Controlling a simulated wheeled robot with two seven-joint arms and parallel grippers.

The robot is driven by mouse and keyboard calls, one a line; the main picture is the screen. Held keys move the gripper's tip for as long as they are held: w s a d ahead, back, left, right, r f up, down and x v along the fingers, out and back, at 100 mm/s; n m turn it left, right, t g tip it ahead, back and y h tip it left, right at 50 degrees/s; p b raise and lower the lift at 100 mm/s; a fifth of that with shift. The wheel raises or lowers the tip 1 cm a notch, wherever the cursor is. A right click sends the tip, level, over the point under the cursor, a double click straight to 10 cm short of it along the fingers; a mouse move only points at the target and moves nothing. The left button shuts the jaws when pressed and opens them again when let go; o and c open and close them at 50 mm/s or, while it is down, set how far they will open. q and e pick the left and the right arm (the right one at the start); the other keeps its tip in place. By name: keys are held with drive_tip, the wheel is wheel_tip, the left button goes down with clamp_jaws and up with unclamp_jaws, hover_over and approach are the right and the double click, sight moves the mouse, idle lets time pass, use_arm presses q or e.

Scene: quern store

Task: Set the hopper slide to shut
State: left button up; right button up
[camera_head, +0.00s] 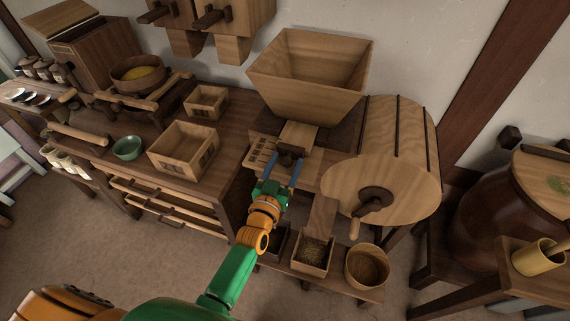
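The hopper (308,75) is a large wooden funnel box standing against the wall at the top middle. A pale wooden slide board (299,136) sticks out from under it toward me, with a dark knob (290,151) at its front end. My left gripper (283,168) is at the knob, with its two blue fingers apart, one to each side of it. I cannot tell whether the fingers touch the knob. The hopper's outlet is hidden. My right gripper is out of view.
A wooden drum (377,187) with a crank stands just right of the slide. A slotted plate (262,151) lies left of it. Open wooden boxes (184,150) and a green bowl (128,148) stand on the left bench. A grain box (312,254) and a round tub (367,266) sit below.

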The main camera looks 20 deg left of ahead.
use_arm(q)
drive_tip(key=s, duration=0.7)
drive_tip(key=shift+a, duration=0.1)
drive_tip(key=s+f+m+g+h, duration=0.1)
drive_tip(key=s+f+g, duration=0.45)
drive_tip(key=f, duration=0.65)
drive_tip(key=s+f+m+g, duration=0.1)
drive_tip(key=s+f+g, duration=0.3)
drive_tip(key=s+f, duration=0.55)
drive_tip(key=s+a+f+g, duration=0.2)
drive_tip(key=s+f, duration=0.4)
drive_tip(key=s, duration=0.4)
drive_tip(key=s+a+f+g+y, duration=0.1)
drive_tip(key=s+a+f+g, duration=0.2)
drive_tip(key=s+f+g, duration=0.2)
drive_tip(key=s+f, duration=0.2)
drive_tip(key=s, duration=0.2)
drive_tip(key=shift+s+y, duration=0.3)
drive_tip(key=shift+s, duration=0.05)
drive_tip(key=shift+w+g, duration=0.1)
drive_tip(key=shift+g, duration=0.15)
